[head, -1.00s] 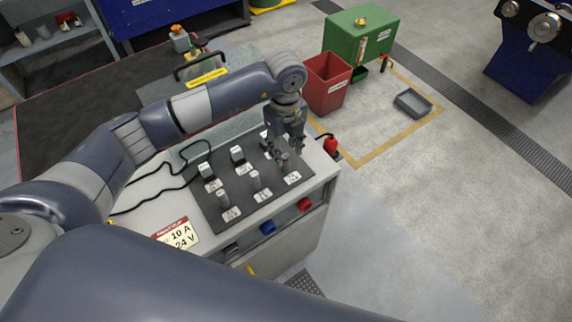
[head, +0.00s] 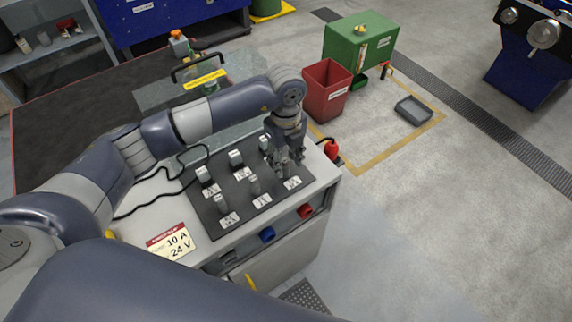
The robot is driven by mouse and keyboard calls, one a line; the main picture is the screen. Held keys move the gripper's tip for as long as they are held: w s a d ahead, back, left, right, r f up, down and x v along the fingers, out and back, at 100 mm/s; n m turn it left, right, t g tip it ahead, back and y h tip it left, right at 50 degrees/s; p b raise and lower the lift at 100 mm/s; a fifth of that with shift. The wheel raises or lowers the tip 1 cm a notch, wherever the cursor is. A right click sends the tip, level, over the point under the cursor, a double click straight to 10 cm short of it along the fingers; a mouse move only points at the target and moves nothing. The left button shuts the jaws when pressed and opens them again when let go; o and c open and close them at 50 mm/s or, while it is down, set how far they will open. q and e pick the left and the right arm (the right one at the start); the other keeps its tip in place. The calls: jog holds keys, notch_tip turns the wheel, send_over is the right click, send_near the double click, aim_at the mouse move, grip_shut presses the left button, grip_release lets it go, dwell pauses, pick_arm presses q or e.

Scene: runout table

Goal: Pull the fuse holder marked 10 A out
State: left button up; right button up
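The label print is too small to read, so I cannot tell which holder is marked 10 A. My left gripper (head: 285,164) points down at the right end of the front row. Its fingers are on either side of the front-right holder (head: 286,170), which they partly hide. I cannot tell whether they touch it. A front-middle holder (head: 254,185) and a front-left holder (head: 221,205) stand clear. My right gripper is not in view.
A sign (head: 172,243) reading 10 A 24 V lies on the bench at the left. Blue (head: 267,234) and red (head: 305,211) sockets are on the bench front. A black cable (head: 150,180) lies behind.

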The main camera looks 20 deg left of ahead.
aim_at(286, 160)
pick_arm(q)
jog(key=shift+c, duration=0.2)
dwell(0.5)
grip_shut()
jog(key=shift+r, duration=0.15)
jog(key=shift+r+p, duration=1.95)
jog(key=shift+r, duration=0.9)
